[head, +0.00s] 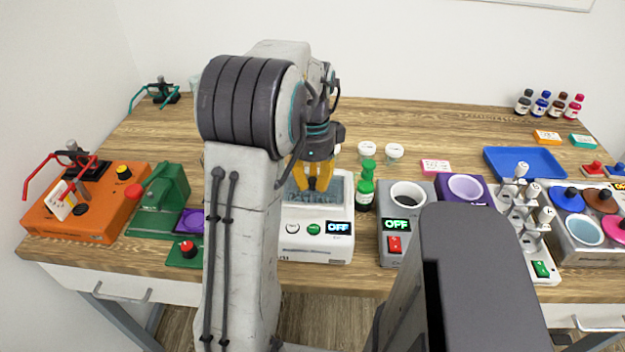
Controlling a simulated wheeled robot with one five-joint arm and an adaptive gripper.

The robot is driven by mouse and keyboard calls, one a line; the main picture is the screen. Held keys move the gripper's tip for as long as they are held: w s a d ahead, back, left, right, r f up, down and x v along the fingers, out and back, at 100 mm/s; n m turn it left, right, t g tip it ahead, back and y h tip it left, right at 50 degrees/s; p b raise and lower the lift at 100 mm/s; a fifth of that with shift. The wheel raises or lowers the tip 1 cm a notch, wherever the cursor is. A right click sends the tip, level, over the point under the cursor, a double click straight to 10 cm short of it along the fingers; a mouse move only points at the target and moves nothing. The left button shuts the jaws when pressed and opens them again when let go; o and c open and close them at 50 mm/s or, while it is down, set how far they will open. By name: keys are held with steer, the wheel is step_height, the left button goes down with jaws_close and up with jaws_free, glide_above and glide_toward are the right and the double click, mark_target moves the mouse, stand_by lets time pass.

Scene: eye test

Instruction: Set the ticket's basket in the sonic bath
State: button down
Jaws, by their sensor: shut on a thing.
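The sonic bath (317,246) is a white box in the middle of the bench, with a grey-green tank on top, buttons and a display reading OFF. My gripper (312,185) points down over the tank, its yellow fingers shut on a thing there. I take it to be the basket, a greyish meshed shape (318,197) at the tank opening. Its outline is hard to make out, and I cannot tell whether it rests inside or hangs just above. A pink card with writing (435,167) lies at right behind; I cannot read it or tell whether it is the ticket.
A green bottle (366,188) stands close right of the bath, then a grey heater (392,246) reading OFF. A green press (160,205) and an orange machine (90,215) stand left. A blue tray (525,163) lies at right.

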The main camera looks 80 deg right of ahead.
steer(key=shift+f, duration=0.25)
stand_by(0.5)
steer(key=c, duration=0.7)
jaws_free()
steer(key=shift+r, duration=0.1)
steer(key=shift+r+p, duration=2.55)
steer(key=shift+r, duration=0.4)
